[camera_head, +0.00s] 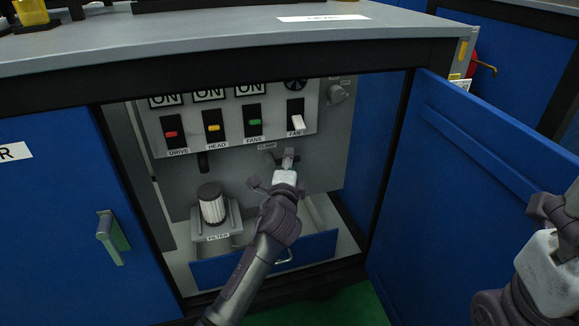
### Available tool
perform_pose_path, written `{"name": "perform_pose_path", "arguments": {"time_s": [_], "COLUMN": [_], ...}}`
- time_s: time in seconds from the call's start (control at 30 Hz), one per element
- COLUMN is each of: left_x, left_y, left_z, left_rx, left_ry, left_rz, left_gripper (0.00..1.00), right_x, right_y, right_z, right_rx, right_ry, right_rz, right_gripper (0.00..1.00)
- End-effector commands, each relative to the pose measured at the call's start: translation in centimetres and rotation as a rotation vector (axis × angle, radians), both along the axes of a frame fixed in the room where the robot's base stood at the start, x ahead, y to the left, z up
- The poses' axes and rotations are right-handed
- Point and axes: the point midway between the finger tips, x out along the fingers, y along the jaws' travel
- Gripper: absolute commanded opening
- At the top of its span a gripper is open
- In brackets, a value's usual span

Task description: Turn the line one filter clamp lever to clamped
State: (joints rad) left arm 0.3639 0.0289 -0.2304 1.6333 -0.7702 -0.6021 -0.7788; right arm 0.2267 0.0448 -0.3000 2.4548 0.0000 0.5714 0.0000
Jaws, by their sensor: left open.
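The cabinet is open, and inside it a grey panel (225,136) carries a small label reading CLAMP (267,147). My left gripper (272,169) is open just below and in front of that label, with its fingers spread. The clamp lever is not clearly visible; the gripper covers much of the area under the label, so I cannot tell its position or whether the fingers touch it. The pleated filter (213,207) with a dark cap stands upright in its holder, labelled FILTER, left of my gripper. My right gripper (550,208) is at the right edge, partly cut off.
Switches for DRIVE (171,133), HEAD (213,127), FANS (253,122) and FAN (297,121) sit above my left gripper. A blue drawer front (222,268) lies below. The open blue door (470,190) bounds the right side, the closed left door (60,220) the left.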

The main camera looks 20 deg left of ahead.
Motion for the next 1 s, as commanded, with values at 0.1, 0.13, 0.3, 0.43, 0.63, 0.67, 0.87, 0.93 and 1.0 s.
{"name": "perform_pose_path", "arguments": {"time_s": [0.1,0.13,0.3,0.43,0.63,0.67,0.87,0.93,1.0], "left_x": [0.80,0.88,0.99,0.98,0.96,0.96,0.95,0.95,0.94], "left_y": [0.19,0.22,0.23,0.22,0.21,0.21,0.19,0.19,0.18], "left_z": [-0.03,-0.02,0.05,0.05,0.04,0.04,0.03,0.03,0.03], "left_rx": [0.000,0.000,0.000,0.000,0.000,0.000,0.000,0.000,0.000], "left_ry": [-0.001,0.000,0.000,0.000,0.000,0.000,0.000,0.000,0.000], "left_rz": [0.001,0.000,0.000,0.000,0.000,0.000,0.000,0.000,0.000], "left_gripper": [0.42,0.42,0.42,0.38,0.05,0.00,0.00,0.00,0.00], "right_x": [-0.17,-0.20,-0.23,-0.23,-0.21,-0.21,-0.21,-0.21,-0.21], "right_y": [0.03,0.04,0.05,0.05,0.06,0.06,0.06,0.06,0.06], "right_z": [0.08,0.12,0.26,0.26,0.26,0.26,0.25,0.25,0.27], "right_rx": [-0.001,-0.001,-0.002,-0.002,-0.002,-0.002,-0.002,-0.002,-0.002], "right_ry": [-0.011,-0.012,-0.014,-0.014,-0.014,-0.014,-0.014,-0.014,-0.014], "right_rz": [0.000,-0.001,-0.001,-0.001,-0.001,-0.001,0.000,0.000,0.000], "right_gripper": [0.82,0.82,0.82,0.82,0.82,0.82,0.82,0.82,0.82]}}
